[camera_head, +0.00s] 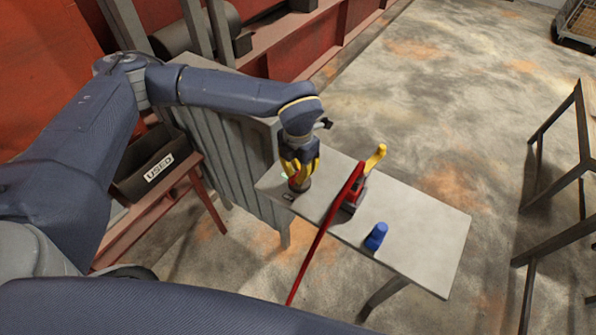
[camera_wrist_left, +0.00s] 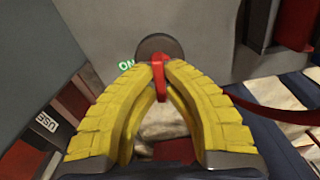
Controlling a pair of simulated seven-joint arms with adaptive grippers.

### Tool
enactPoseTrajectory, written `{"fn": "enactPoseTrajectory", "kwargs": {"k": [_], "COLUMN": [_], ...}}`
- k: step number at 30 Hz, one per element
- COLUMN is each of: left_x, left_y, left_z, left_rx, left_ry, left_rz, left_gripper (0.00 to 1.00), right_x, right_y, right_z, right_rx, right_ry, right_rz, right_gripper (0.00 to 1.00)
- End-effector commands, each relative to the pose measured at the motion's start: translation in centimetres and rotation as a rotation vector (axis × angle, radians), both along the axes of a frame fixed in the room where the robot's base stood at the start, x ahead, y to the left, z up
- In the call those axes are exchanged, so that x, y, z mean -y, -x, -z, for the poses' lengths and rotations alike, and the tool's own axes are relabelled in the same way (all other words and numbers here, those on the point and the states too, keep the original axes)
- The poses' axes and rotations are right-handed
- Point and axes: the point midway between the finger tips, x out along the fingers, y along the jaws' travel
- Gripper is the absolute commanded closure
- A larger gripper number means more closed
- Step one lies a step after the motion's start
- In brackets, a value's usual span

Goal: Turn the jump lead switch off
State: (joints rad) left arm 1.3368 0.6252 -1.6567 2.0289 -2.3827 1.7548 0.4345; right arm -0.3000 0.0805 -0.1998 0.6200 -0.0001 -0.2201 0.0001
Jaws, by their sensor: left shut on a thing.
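My left gripper (camera_head: 299,176) reaches down over the left end of a grey table (camera_head: 425,225). In the left wrist view, its yellow fingers close at their tips on the red handle of the jump lead switch (camera_wrist_left: 159,68). Behind the handle is the switch's dark round base (camera_wrist_left: 153,44). A glowing green "ON" label (camera_wrist_left: 126,65) shows left of the base. In the head view the fingers mostly hide the switch, and a little green glow shows beside them. My right gripper is not in view.
A red bar (camera_head: 325,232) slants across the table's front edge. Beside it stands a red item with a yellow handle (camera_head: 376,157). A blue cylinder (camera_head: 376,237) stands to the right. A dark bin marked "USED" (camera_head: 140,183) is at left. The table's right end is clear.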

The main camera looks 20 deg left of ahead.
Motion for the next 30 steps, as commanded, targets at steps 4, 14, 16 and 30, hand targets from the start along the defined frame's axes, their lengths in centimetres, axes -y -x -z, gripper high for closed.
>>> {"fn": "enactPoseTrajectory", "kwargs": {"k": [4, 14, 16, 30], "left_x": [0.07, 0.11, 0.11, 0.11], "left_y": [0.01, 0.02, 0.02, 0.01], "left_z": [0.01, 0.02, 0.02, 0.01], "left_rx": [0.0, 0.0, 0.0, 0.001], "left_ry": [0.0, 0.001, 0.0, 0.0], "left_rz": [-0.074, -0.159, -0.164, -0.167], "left_gripper": [1.0, 1.0, 1.0, 0.82], "right_x": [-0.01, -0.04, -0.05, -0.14], "right_y": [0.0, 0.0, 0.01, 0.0], "right_z": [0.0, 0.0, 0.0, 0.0], "right_rx": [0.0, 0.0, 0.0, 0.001], "right_ry": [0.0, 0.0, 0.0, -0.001], "right_rz": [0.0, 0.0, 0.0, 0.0], "right_gripper": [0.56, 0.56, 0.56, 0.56]}}
